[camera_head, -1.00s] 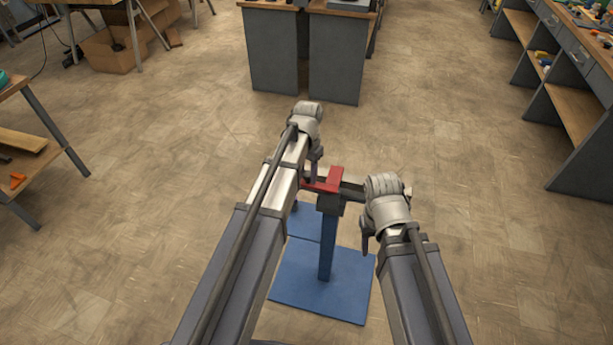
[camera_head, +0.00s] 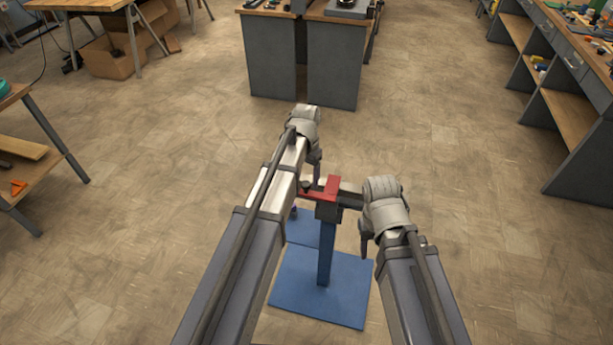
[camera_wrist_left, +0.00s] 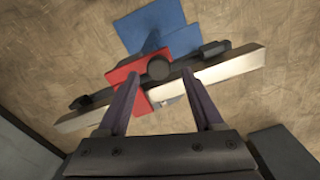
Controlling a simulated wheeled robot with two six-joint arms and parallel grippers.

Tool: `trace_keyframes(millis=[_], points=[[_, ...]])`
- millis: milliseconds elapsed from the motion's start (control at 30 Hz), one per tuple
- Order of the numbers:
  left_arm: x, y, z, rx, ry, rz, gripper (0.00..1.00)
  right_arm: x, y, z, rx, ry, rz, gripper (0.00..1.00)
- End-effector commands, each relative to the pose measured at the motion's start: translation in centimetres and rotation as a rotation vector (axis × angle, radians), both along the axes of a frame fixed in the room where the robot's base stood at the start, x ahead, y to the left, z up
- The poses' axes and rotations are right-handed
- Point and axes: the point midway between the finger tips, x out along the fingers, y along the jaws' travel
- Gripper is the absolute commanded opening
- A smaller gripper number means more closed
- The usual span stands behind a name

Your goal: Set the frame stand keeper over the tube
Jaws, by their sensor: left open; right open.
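The red keeper (camera_head: 334,180) is an L-shaped piece at the top of the blue frame stand (camera_head: 325,255). In the left wrist view the keeper (camera_wrist_left: 126,72) lies beside a round black knob (camera_wrist_left: 158,68), and one red arm reaches toward the silver tube (camera_wrist_left: 225,67). I cannot tell whether it spans the tube. My left gripper (camera_head: 316,172) is open near the keeper; in its wrist view its two fingers (camera_wrist_left: 161,78) are apart, around the knob and keeper area, with nothing visibly clamped. My right gripper (camera_head: 370,238) is open, right of the stand post, apart from it.
The stand's blue base plate (camera_head: 330,290) lies on the floor. Grey workbenches (camera_head: 333,65) stand ahead, a shelf unit (camera_head: 570,100) at right and a wooden table (camera_head: 25,150) at left. The floor around the stand is clear.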

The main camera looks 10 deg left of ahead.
Motion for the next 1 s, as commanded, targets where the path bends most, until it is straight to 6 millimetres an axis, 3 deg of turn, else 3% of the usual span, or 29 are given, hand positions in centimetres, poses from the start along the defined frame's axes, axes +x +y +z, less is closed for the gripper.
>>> trace_keyframes(millis=[33,300,767,867,1000], points=[[0.0,0.0,1.4,0.0,0.0,0.0,0.68,0.0,0.0,1.4,0.0,0.0,0.0,0.5],[0.0,0.0,4.6,0.0,-0.001,0.0,0.68,0.0,0.0,4.6,0.0,0.0,0.0,0.5],[-0.4,-0.3,4.9,0.001,0.0,-0.001,0.68,0.0,0.0,4.9,0.0,0.0,0.0,0.5],[-3.1,-2.2,4.9,0.011,0.006,-0.005,0.68,0.0,0.0,4.9,0.0,0.0,0.0,0.5],[-9.9,-6.1,4.9,0.044,0.018,-0.004,0.68,0.0,0.0,4.9,0.0,0.0,0.0,0.5]])
